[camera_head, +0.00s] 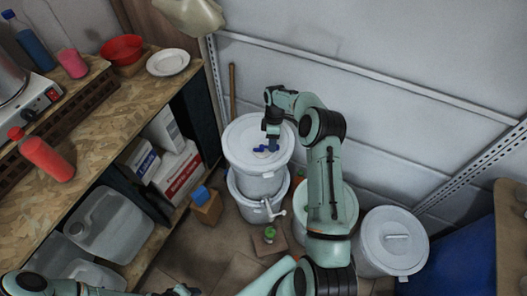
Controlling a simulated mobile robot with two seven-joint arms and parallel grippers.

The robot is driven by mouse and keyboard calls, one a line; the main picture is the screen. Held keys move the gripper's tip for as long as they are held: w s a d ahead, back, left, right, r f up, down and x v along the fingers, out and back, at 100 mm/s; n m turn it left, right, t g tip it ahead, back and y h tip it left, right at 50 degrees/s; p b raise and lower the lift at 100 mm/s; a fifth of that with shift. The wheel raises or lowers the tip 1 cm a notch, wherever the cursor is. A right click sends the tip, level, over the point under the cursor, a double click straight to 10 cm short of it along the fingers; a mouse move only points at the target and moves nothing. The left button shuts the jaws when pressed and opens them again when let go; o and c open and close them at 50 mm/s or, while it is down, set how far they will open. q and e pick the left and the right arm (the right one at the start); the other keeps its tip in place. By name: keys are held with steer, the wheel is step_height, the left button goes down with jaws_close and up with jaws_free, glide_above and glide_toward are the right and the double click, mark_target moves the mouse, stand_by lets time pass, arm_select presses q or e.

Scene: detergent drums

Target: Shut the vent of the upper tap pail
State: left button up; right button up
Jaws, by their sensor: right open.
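The upper tap pail (252,175) is white and stands on a second white pail (247,208) in the middle of the view. A small blue vent piece (259,149) shows on its lid (240,140); I cannot tell how far it is open. My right gripper (272,143) is open, pointing down just above the lid beside the blue piece. It hides part of the lid, and I cannot tell whether it touches the vent. My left gripper (181,290) is at the bottom edge, partly cut off, far from the pails.
A white tap (270,210) sticks out from the lower pail. A lidded white drum (392,240) stands at the right, with another pail partly behind my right arm. A wooden workbench (120,115) runs along the left, boxes (178,172) beneath it. The wall is close behind.

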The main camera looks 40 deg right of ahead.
steer(key=o, duration=0.4)
steer(key=shift+w+d+r, duration=0.1)
steer(key=shift+w+r, duration=0.05)
steer(key=shift+r, duration=0.6)
steer(key=shift+w+d+r, duration=0.15)
steer(key=shift+w+r, duration=0.05)
steer(key=shift+r, duration=0.5)
steer(key=shift+w+d+r, duration=0.1)
steer(key=shift+w+r, duration=0.05)
steer(key=shift+r, duration=0.6)
steer(key=r, duration=0.4)
steer(key=w+d+r, duration=0.1)
steer(key=r, duration=0.8)
steer(key=shift+w+d+r, duration=0.1)
steer(key=shift+w+d, duration=0.3)
